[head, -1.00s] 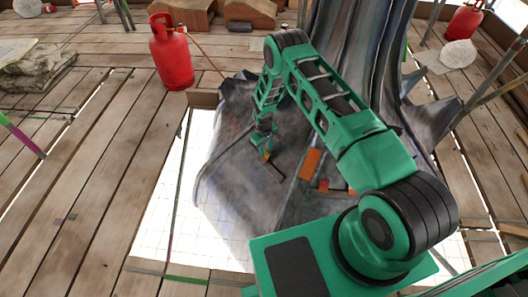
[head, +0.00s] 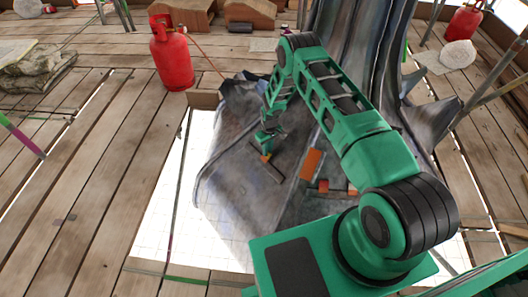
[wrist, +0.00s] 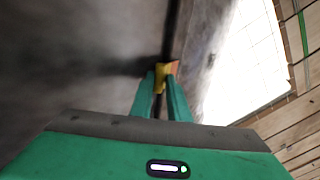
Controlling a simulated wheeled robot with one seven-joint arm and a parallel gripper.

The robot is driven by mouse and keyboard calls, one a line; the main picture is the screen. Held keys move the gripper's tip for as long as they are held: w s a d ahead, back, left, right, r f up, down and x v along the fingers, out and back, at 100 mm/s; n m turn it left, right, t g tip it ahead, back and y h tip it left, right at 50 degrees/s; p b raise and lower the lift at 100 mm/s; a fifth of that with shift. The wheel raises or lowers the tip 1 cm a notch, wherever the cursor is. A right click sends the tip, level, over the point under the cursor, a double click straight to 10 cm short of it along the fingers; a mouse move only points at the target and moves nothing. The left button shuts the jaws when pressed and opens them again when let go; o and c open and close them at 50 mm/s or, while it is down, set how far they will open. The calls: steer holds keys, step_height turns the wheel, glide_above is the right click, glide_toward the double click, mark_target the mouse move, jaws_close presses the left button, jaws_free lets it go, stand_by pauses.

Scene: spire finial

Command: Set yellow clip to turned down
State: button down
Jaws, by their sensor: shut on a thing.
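The yellow clip (wrist: 160,77) is small and sits at a dark seam on the grey metal sheet (wrist: 80,60) in the wrist view. An orange patch shows at its right side. My gripper (wrist: 160,92) has its two green fingers closed about the clip's near end. In the head view the clip (head: 265,158) is a tiny yellow-orange spot under my gripper (head: 266,149), beside a dark strip (head: 270,170) on the sheet. The fingers hide part of the clip, and its exact tilt is too small to tell.
An orange block (head: 311,163) and a small red piece (head: 323,185) lie right of the clip on the sheet. A red gas cylinder (head: 172,55) stands behind on the planks. A bright opening (head: 170,215) borders the sheet at left.

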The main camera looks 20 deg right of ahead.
steer(key=shift+w+d, duration=0.1)
steer(key=c, duration=1.7)
jaws_free()
step_height(320, 180, up, 11)
steer(key=shift+d+f, duration=0.1)
steer(key=shift+f, duration=0.05)
steer(key=shift+w, duration=0.1)
